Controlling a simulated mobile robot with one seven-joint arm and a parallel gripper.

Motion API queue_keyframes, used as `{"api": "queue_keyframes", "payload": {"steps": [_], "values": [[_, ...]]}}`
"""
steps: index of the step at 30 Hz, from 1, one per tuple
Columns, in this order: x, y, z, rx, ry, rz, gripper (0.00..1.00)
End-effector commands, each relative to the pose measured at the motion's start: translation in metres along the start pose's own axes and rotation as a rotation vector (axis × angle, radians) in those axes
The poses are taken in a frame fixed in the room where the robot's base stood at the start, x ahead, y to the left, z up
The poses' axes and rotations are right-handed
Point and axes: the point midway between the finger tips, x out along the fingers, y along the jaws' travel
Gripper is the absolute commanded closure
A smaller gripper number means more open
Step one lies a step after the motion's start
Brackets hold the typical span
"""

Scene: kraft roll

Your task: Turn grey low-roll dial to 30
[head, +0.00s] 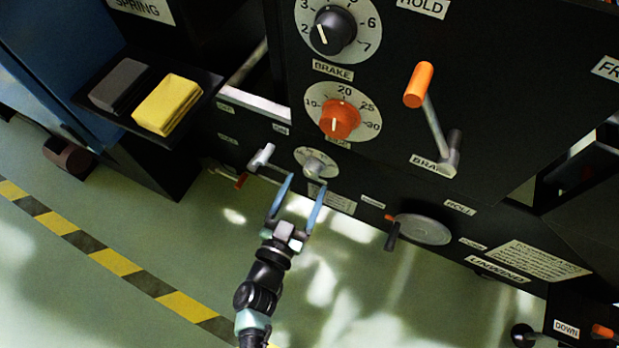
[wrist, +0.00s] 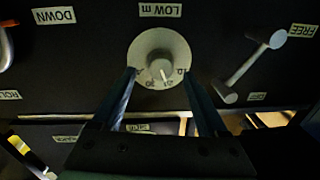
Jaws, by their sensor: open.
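The grey low-roll dial (head: 316,164) is a small knob on a pale round scale, low on the black machine front. In the wrist view the grey dial (wrist: 158,66) sits under a "LOW" label, its white pointer line towards the lower part of the scale. A figure like 30 shows at the lower left of the scale; the figure nearest the pointer is too small to read surely. My gripper (head: 306,183) is open and empty, its two blue fingers pointing at the dial from in front. In the wrist view the fingertips lie at either side of the dial; contact cannot be told.
A grey lever (head: 262,156) stands left of the dial. Above are an orange dial (head: 340,119), a black dial (head: 334,30) and an orange-handled lever (head: 420,86). A grey crank disc (head: 422,229) is at the right. The green floor in front is clear.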

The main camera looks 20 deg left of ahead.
Motion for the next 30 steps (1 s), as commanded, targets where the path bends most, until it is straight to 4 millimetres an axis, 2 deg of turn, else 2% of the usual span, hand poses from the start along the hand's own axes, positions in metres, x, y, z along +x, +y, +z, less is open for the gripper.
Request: {"api": "queue_keyframes", "payload": {"steps": [3, 7, 18, 30], "values": [[0.019, 0.000, 0.002, -0.001, 0.003, 0.000, 0.24], [0.031, 0.000, 0.001, -0.001, 0.001, -0.001, 0.24], [0.036, -0.001, 0.000, -0.001, -0.001, -0.001, 0.24], [0.035, -0.001, 0.000, -0.001, -0.001, -0.002, 0.96]]}}
